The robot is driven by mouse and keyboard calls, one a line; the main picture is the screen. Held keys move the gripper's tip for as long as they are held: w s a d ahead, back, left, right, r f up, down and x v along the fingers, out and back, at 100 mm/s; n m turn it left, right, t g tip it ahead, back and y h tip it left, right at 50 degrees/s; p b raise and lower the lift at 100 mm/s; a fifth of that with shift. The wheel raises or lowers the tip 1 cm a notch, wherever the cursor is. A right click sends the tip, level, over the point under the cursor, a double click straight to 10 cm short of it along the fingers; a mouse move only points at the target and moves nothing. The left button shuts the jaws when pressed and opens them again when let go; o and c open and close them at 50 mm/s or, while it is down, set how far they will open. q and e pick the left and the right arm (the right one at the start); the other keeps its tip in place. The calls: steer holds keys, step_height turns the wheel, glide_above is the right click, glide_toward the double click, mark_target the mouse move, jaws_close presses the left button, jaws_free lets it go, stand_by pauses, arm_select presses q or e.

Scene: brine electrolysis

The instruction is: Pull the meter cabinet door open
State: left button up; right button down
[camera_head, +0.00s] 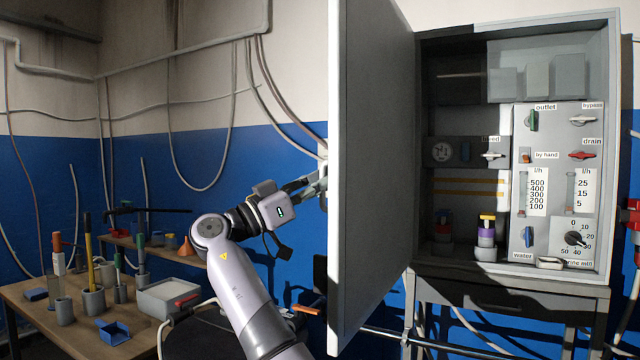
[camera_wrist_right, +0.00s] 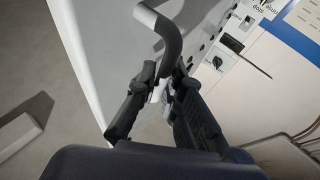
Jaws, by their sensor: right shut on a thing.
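The meter cabinet door (camera_head: 370,150) stands wide open in the head view, swung out to the left of the cabinet (camera_head: 455,262). The interior shows. My right gripper (camera_head: 314,184) is at the outer side of the door, with its fingertips partly hidden by the door edge. In the wrist view, the right gripper (camera_wrist_right: 165,82) is shut on the grey bent door handle (camera_wrist_right: 170,38), whose lower part sits between the fingers. The pale door face (camera_wrist_right: 95,45) is beside it. My left gripper is in neither view.
Inside the cabinet is a meter panel (camera_head: 556,150) with dials, valves and scales. A wooden table (camera_head: 30,312) at the left holds tools, cups and a white box (camera_head: 168,297). A grey cable (camera_head: 232,110) hangs on the wall. Free floor shows in the wrist view.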

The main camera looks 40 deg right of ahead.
steer(key=c, duration=2)
jaws_free()
steer(key=shift+d, duration=0.15)
steer(key=shift+o, duration=0.2)
steer(key=v, duration=1.2)
steer(key=shift+s, duration=0.1)
